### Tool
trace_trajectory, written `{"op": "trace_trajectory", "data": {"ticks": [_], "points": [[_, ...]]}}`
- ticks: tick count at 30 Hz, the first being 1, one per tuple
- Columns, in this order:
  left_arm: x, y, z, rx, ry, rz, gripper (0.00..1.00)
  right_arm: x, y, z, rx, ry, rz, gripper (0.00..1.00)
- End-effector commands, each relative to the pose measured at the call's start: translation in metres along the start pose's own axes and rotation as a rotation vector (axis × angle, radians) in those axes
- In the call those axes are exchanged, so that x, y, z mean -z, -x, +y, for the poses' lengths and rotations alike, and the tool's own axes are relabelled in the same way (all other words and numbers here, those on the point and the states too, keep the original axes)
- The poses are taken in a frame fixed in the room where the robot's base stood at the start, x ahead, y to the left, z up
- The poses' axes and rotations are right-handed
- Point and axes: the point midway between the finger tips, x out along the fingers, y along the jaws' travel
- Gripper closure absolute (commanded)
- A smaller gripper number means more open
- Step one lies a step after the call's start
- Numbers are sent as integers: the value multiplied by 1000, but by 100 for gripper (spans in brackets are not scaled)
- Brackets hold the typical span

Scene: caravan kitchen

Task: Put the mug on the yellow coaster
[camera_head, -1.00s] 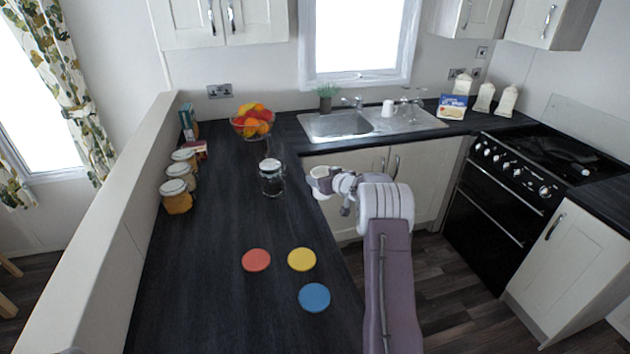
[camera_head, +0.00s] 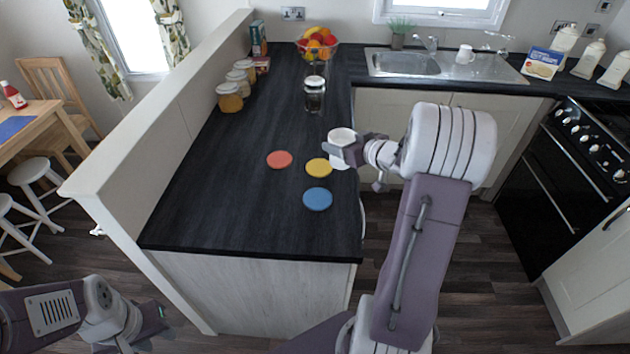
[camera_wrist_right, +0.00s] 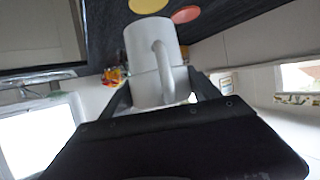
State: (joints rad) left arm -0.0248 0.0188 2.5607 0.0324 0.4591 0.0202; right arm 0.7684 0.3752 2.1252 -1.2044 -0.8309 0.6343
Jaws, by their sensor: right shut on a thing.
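A white mug (camera_head: 341,136) is held by my right gripper (camera_head: 350,152) at the counter's right edge, just right of and beyond the yellow coaster (camera_head: 319,168) in the head view. In the right wrist view the mug (camera_wrist_right: 152,50) sits between the fingers with its handle facing the camera. The yellow coaster (camera_wrist_right: 147,5) shows past its rim, partly cut off by the frame. The yellow coaster lies flat and empty on the dark counter. My left gripper (camera_head: 152,322) is low at the bottom left, away from the counter; its finger opening is unclear.
A red coaster (camera_head: 279,159) and a blue coaster (camera_head: 317,198) lie close to the yellow one. A glass jar (camera_head: 314,95) and a fruit bowl (camera_head: 318,48) stand farther back. Another white mug (camera_head: 465,54) is by the sink.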

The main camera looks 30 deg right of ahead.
Motion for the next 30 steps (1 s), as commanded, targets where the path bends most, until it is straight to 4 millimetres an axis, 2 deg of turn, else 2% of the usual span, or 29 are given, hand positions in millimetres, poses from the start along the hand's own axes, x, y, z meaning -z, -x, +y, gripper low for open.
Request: {"op": "trace_trajectory", "data": {"ticks": [5, 10, 13, 18, 21, 25, 30], "points": [[0, -10, 0, 0, 0, 1, 64, 10, 14, 14, -33, -11, 3, 83], [0, -11, 0, 0, 0, 1, 64, 8, 11, 16, -37, -16, 0, 83], [-1, -17, 0, 0, 0, 1, 64, 3, -11, 12, -33, -17, -1, 83], [-2, -26, 0, 0, 0, 1, 64, -6, -67, 4, -31, -16, -2, 83], [-2, -29, 0, 0, 0, 1, 64, -9, -94, 1, -34, -16, -1, 83], [-3, -29, -1, 0, 0, 1, 64, -11, -114, -2, -36, -16, 0, 83], [-3, -30, -1, 0, 0, 1, 64, -12, -120, -2, -38, -17, 1, 83]]}}
